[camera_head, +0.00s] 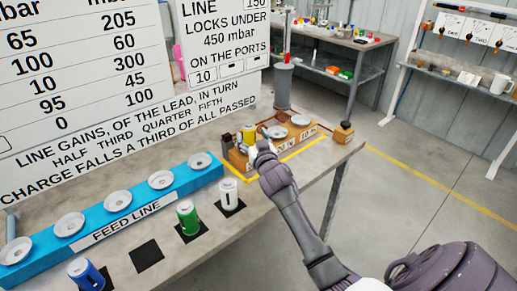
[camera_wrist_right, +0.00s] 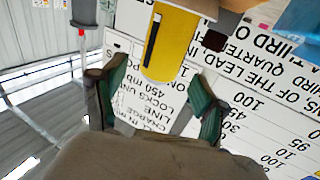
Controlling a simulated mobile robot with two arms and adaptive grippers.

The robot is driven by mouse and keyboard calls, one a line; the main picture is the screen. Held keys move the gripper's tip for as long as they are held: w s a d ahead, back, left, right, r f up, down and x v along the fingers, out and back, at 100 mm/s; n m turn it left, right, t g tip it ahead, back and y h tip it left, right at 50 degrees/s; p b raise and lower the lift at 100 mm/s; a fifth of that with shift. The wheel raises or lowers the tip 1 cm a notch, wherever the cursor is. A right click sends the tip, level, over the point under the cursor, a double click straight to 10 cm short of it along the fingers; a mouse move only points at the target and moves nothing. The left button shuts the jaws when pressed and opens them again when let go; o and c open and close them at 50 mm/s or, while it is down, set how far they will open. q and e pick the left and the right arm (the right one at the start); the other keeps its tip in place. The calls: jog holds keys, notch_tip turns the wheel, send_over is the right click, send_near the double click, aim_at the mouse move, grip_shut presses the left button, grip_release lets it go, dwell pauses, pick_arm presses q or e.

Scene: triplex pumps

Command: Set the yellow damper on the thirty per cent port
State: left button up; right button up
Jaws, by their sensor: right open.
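The yellow damper (camera_head: 249,134) stands upright at the left part of the wooden port block (camera_head: 238,160) in the head view. In the right wrist view the yellow damper (camera_wrist_right: 170,45), with a black stripe, reaches down from the top edge. My right gripper (camera_head: 259,149) is right at it. Its green-padded fingers (camera_wrist_right: 160,90) are spread apart, one to each side of the damper's free end, with gaps showing. My arm hides part of the block's front, and I cannot read which port the damper is on. My left gripper is not in view.
A blue feed line (camera_head: 112,205) with several round ports runs along the table. White (camera_head: 229,195), green (camera_head: 188,217) and blue (camera_head: 86,275) cans stand on black squares; one black square (camera_head: 146,256) is empty. A grey cylinder (camera_head: 283,88) rises behind the block. Signboards stand behind.

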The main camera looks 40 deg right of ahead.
jog(key=v, duration=0.8)
dwell(0.4)
